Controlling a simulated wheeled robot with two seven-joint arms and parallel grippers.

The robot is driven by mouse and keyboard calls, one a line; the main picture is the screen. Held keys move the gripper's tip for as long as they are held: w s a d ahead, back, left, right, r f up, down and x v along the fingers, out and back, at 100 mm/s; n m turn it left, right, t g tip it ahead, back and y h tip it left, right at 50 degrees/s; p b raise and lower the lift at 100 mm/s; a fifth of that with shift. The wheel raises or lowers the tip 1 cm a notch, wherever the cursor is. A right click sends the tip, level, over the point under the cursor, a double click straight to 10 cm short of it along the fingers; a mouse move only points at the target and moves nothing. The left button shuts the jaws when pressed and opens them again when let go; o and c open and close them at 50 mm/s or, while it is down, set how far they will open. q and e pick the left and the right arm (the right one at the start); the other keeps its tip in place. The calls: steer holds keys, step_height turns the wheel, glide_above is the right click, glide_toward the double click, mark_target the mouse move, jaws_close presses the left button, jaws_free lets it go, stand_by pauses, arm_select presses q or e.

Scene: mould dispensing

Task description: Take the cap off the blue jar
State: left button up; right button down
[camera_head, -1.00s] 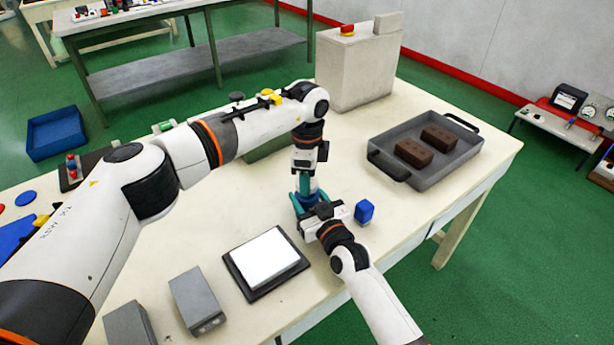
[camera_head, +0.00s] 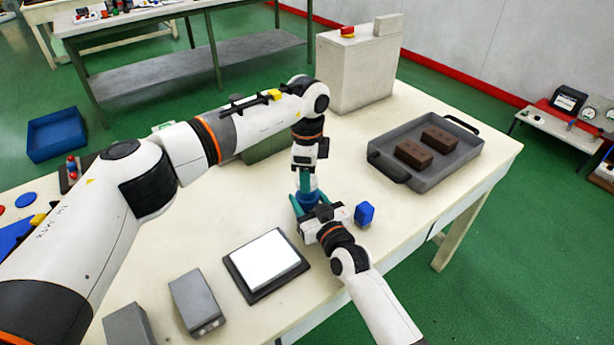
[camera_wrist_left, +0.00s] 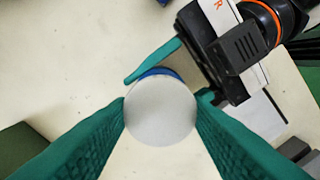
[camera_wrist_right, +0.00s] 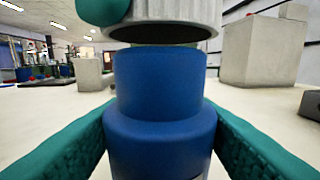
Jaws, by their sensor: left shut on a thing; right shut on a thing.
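The blue jar (camera_wrist_right: 160,125) stands upright between the teal fingers of my right gripper (camera_wrist_right: 162,140), which is shut on it. The pale grey ribbed cap (camera_wrist_right: 165,18) is just above the jar's neck in the right wrist view, with a narrow gap between its dark underside and the jar. My left gripper (camera_head: 306,196) is shut on the cap from above. In the left wrist view the cap's round top (camera_wrist_left: 160,110) sits between its fingers, and a blue sliver of the jar shows behind it. In the head view the grippers mostly hide jar and cap.
A small blue object (camera_head: 364,213) stands right of the grippers. A grey tray (camera_head: 440,172) with two brown blocks is at the right. A black-framed white pad (camera_head: 236,273) and grey blocks (camera_head: 196,300) are in front. A large pale box (camera_head: 355,75) stands at the back.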

arm_select(q)
steer(key=shift+r, duration=0.45)
steer(key=shift+r, duration=2)
arm_select(e)
steer(key=c, duration=0.5)
jaws_free()
steer(key=shift+s, duration=0.1)
